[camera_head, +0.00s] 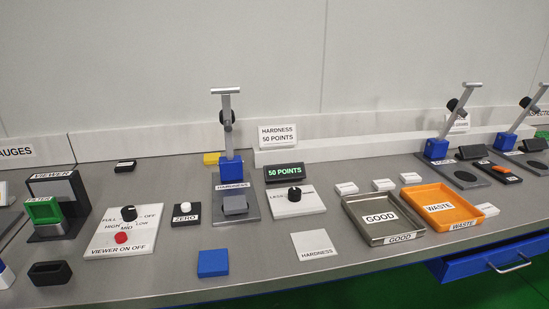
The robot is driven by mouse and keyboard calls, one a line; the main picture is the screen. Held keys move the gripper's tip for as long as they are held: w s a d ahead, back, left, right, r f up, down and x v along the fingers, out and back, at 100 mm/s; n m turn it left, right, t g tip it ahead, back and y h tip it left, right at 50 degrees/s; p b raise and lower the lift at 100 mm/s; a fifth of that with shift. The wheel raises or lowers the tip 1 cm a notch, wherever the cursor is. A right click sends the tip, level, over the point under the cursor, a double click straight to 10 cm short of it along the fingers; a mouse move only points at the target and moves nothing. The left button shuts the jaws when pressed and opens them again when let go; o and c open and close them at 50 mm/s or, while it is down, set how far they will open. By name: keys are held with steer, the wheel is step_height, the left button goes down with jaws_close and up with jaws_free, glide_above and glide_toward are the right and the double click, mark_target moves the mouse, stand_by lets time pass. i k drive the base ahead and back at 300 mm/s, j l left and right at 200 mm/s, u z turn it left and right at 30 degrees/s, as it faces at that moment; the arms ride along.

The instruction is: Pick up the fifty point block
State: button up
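No block in the camera_head view carries a readable fifty point label of its own, so I cannot tell which one it is. A grey block (235,205) sits on the base plate of the hardness stand (230,166). A blue block (213,263) lies flat on the bench in front of it. My gripper is not in view.
A grey GOOD tray (405,238) and an orange WASTE tray (467,215) stand right. Several small white labelled pieces lie around them. A white knob panel (293,208), a ZERO button (186,210), and a viewer panel (104,240) flank the stand. A white HARDNESS card (316,245) lies near the front.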

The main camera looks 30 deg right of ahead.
mark_target(487, 208)
steer(key=i+l, duration=0.1)
steer(key=l, duration=3.25)
steer(key=k+z, duration=0.05)
